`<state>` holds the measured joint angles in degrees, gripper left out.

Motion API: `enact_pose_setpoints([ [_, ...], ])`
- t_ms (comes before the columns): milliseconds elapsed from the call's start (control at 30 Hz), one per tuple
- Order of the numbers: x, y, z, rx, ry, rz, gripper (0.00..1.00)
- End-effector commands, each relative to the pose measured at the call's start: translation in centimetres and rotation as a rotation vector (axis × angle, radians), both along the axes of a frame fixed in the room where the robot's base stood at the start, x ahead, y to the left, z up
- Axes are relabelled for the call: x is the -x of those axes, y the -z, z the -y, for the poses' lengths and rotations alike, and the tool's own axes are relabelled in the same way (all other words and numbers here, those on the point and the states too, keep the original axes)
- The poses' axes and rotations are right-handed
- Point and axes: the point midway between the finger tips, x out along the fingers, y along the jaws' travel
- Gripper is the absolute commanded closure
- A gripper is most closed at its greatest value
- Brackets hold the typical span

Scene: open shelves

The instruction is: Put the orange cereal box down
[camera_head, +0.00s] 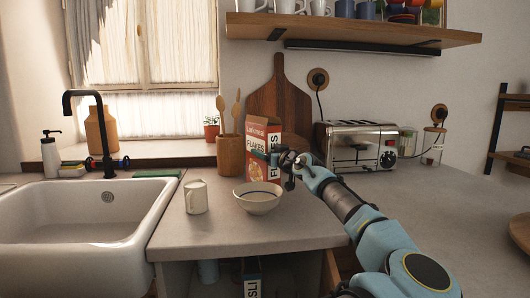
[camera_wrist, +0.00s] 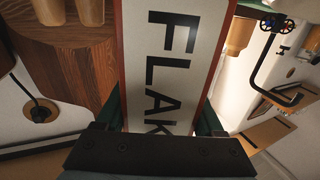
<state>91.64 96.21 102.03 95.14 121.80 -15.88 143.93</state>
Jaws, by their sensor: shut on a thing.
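The orange cereal box (camera_head: 257,148), orange-red and white with "FLAKES" on it, stands upright at the back of the counter (camera_head: 300,215), behind the bowl. My gripper (camera_head: 278,161) reaches it from the right and is shut on its narrow side. In the wrist view the white side panel of the box (camera_wrist: 168,55) fills the middle, between the two fingers of my gripper (camera_wrist: 155,127). The bowl partly hides the foot of the box in the head view, so I cannot tell whether it touches the counter.
A white bowl (camera_head: 258,198) and a cream mug (camera_head: 196,197) stand in front of the box. A utensil pot (camera_head: 230,156) is close at its left, a cutting board (camera_head: 279,100) behind, a toaster (camera_head: 357,146) to the right. The sink (camera_head: 80,225) is at left.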

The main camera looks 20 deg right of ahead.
Motion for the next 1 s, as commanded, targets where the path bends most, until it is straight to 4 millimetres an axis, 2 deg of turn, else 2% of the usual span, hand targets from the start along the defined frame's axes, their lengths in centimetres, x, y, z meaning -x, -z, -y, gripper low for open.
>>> enact_pose_setpoints([
  [233, 0.01, 0.01, 0.02, 0.001, 0.001, 0.002, 1.00],
  [267, 0.00, 0.19, 0.01, 0.000, 0.000, 0.000, 0.29],
  [500, -0.01, 0.18, 0.00, 0.001, 0.000, 0.000, 0.02],
  [1000, -0.28, -0.25, -0.21, 0.000, -0.002, 0.000, 0.00],
])
